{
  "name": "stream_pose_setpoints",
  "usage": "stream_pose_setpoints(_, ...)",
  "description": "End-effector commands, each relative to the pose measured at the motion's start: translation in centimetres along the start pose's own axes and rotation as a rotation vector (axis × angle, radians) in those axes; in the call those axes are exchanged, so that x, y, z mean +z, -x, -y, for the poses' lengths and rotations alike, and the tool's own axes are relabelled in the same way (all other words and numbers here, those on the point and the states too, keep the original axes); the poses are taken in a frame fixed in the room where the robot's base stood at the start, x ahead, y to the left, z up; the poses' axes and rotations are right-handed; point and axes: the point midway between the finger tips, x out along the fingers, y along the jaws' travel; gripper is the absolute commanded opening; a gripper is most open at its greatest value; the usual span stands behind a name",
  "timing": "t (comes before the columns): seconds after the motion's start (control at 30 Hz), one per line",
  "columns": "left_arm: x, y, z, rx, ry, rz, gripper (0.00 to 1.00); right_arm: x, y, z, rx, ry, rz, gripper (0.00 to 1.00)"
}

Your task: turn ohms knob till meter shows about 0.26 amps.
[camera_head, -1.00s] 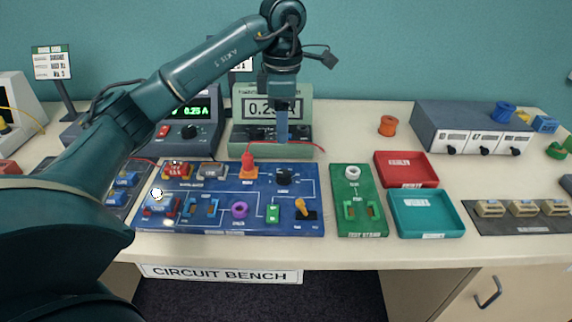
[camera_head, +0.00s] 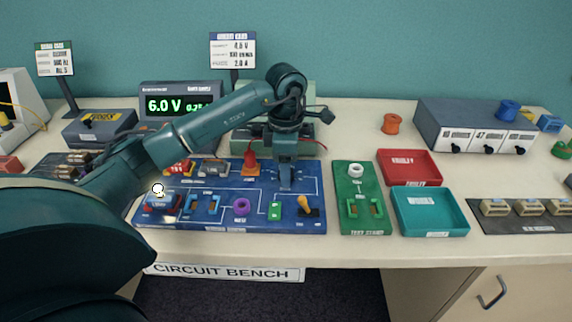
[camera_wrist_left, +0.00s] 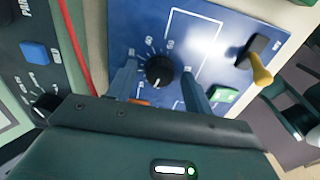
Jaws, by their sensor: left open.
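The black ohms knob (camera_wrist_left: 160,71) sits on the blue circuit board (camera_head: 225,221), inside a ring of printed marks. In the left wrist view its white pointer line faces down the picture. My left gripper (camera_wrist_left: 159,80) is open, one finger on each side of the knob; contact cannot be told. In the head view my left gripper (camera_head: 286,184) points down over the board and hides the knob. My right gripper is not in view.
A red plug (camera_head: 250,163) and a yellow-handled switch (camera_head: 305,203) are close to the gripper. The green test stand (camera_head: 352,222), red tray (camera_head: 410,181) and teal tray (camera_head: 432,234) are to the right.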

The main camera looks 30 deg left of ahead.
Motion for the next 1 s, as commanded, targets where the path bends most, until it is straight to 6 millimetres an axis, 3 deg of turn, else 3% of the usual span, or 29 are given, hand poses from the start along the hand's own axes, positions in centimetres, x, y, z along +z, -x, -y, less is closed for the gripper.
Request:
stream_pose_setpoints(0.07,0.01,0.01,0.00,0.000,0.000,0.000,0.50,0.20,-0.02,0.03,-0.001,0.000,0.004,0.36)
stream_pose_setpoints(0.6,0.01,0.05,0.01,0.000,0.000,0.000,0.07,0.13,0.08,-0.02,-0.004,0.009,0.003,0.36)
stream_pose_setpoints(1.0,0.04,0.09,-0.03,-0.001,0.111,0.002,0.07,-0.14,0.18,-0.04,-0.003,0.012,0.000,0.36)
